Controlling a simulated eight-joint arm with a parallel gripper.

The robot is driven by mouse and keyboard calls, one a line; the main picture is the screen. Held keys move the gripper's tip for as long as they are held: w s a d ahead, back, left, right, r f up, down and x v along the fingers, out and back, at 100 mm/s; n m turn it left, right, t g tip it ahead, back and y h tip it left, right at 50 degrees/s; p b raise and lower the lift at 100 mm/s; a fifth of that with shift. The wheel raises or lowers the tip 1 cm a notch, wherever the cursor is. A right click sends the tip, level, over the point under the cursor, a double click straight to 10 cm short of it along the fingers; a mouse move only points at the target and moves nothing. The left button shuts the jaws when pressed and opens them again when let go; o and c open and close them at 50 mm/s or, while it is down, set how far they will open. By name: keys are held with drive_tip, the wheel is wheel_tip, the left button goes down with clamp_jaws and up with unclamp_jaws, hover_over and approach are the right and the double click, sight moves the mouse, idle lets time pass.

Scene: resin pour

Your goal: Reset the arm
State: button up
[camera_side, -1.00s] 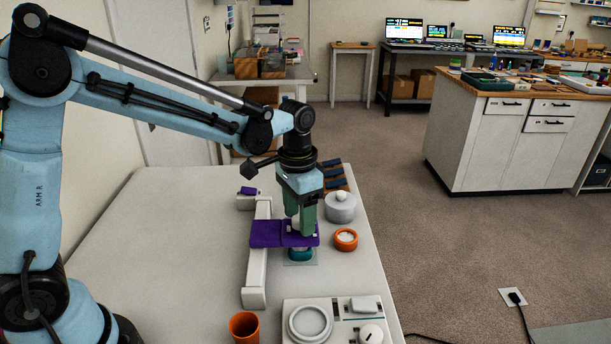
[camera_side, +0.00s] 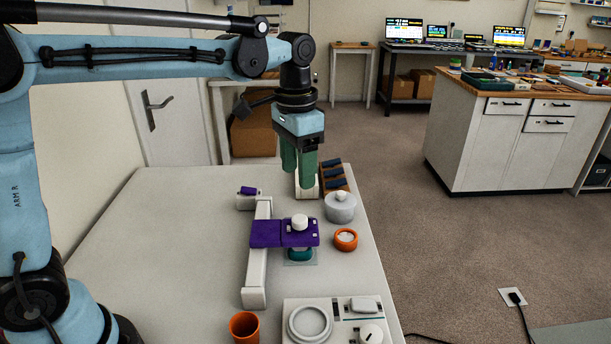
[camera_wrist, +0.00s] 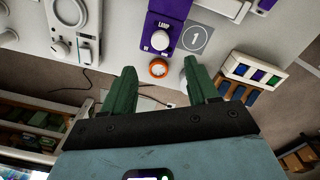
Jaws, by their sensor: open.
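My gripper (camera_side: 298,180) is raised above the back of the white table (camera_side: 160,235), with its green fingers pointing down. In the wrist view my gripper (camera_wrist: 160,82) has its two fingers wide apart with nothing between them. The purple lamp head (camera_side: 266,234), mounted on a white stand (camera_side: 255,275), lies nearer the camera than my gripper. Its white knob (camera_side: 300,222) stands clear of the fingers. A teal cup (camera_side: 300,255) sits under the lamp, partly hidden by it.
A lidded grey jar (camera_side: 341,209) and an orange ring-shaped dish (camera_side: 345,240) stand right of the lamp. A rack with dark slots (camera_side: 333,172) is behind. A white scale-like unit (camera_side: 338,305) and an orange cup (camera_side: 244,328) are at the front. The table's left side is clear.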

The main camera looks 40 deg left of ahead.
drive_tip(key=shift+r, duration=0.75)
drive_tip(key=s+a+f+n+t, duration=0.1)
drive_tip(key=s+a+f+t, duration=0.1)
drive_tip(key=s, duration=0.4)
drive_tip(key=s+a+f+n+t, duration=0.2)
drive_tip(key=s+f+t, duration=0.2)
drive_tip(key=s+t, duration=0.1)
drive_tip(key=shift+s+a+n, duration=0.2)
drive_tip(key=shift+s+n, duration=0.1)
drive_tip(key=shift+s, duration=0.15)
